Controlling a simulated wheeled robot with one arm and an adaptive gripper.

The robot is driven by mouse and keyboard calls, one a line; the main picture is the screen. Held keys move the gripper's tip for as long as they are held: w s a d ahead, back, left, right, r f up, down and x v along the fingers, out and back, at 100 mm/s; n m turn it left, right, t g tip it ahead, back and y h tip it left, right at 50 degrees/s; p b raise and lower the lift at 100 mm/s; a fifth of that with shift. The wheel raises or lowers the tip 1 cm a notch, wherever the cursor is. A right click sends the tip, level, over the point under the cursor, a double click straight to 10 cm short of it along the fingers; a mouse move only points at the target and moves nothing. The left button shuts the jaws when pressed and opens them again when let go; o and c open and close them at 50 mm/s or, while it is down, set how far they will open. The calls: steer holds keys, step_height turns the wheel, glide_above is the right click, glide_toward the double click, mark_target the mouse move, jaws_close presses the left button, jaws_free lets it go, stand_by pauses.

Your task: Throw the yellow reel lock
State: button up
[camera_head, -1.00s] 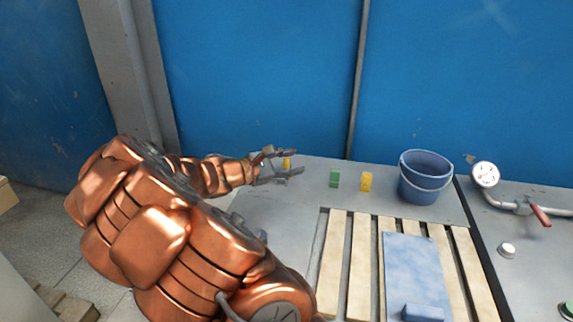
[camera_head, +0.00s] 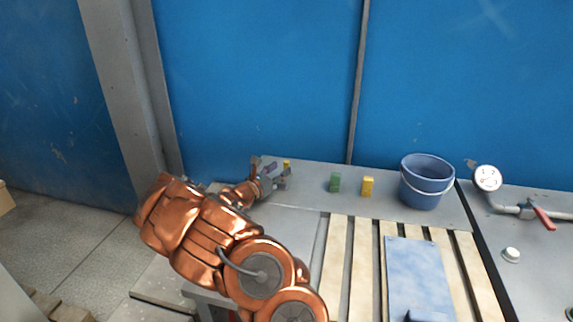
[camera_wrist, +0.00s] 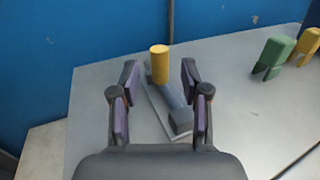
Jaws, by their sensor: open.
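The yellow reel lock shows in the wrist view as an upright yellow cylinder (camera_wrist: 159,64) on a grey lever with a flat plate under it (camera_wrist: 172,104). In the head view only its small yellow top (camera_head: 287,163) shows, at the table's back left corner. My gripper (camera_wrist: 160,85) is open, with its dark, purple-padded fingers to either side of the lever in the wrist picture. The yellow cylinder appears between and just beyond the fingertips, and I see no contact. In the head view my gripper (camera_head: 272,170) is beside it, partly hiding the lever.
A green block (camera_head: 335,182) and a yellow block (camera_head: 368,187) stand to the right, then a blue bucket (camera_head: 426,182). A gauge (camera_head: 487,178) and a red-handled valve (camera_head: 544,218) are farther right. A blue wall (camera_head: 270,80) rises close behind the table.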

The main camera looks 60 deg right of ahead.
mark_target(286, 164)
steer(key=shift+d+r, duration=0.1)
steer(key=shift+d, duration=2.2)
jaws_close()
